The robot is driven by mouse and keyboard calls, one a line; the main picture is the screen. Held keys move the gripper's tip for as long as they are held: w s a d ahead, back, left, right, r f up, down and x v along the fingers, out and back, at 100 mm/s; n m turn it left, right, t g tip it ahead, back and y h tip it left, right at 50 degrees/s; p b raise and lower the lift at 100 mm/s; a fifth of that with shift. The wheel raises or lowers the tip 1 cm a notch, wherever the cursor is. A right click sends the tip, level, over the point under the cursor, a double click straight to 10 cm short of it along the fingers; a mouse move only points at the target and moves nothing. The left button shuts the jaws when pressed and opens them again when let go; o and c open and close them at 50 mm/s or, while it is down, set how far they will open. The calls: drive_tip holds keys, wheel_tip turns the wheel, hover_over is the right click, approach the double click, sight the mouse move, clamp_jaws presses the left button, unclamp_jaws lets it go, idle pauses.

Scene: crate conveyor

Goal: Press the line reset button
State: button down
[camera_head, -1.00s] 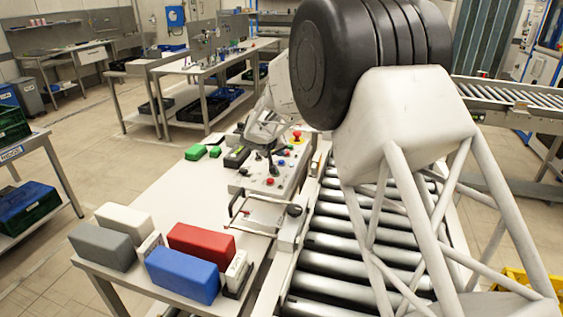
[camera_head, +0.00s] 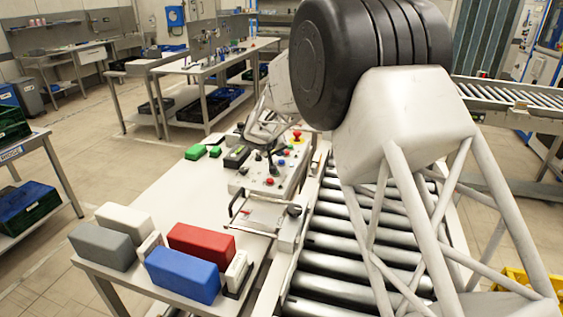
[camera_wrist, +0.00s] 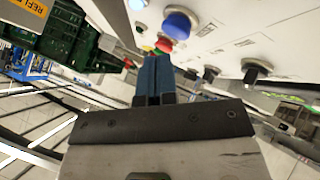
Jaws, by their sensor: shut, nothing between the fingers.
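The control panel (camera_head: 248,180) stands on the bench beside the roller conveyor. It carries a blue button (camera_head: 281,163), a red button (camera_head: 270,181) and a red mushroom button on a yellow base (camera_head: 297,135). In the wrist view the blue button (camera_wrist: 180,22) is large and close, with a red button (camera_wrist: 163,45) and black knobs (camera_wrist: 255,70) near it. The panel lettering is too small to read, so I cannot tell which is the line reset button. My gripper (camera_wrist: 157,62) is shut and empty, its blue fingertips close to the panel; contact cannot be told. My arm partly hides the panel.
Red (camera_head: 201,247), blue (camera_head: 182,273), grey (camera_head: 102,247) and white (camera_head: 125,218) blocks stand on the near bench. Green pieces (camera_head: 196,152) lie left of the panel. The conveyor rollers (camera_head: 335,240) run along its right. The bench middle is clear.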

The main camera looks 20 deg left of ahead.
sight(280, 160)
drive_tip(key=shift+f, duration=0.9)
idle(1.3)
drive_tip(key=shift+r, duration=0.9)
drive_tip(key=shift+r, duration=0.1)
drive_tip(key=shift+r, duration=2.4)
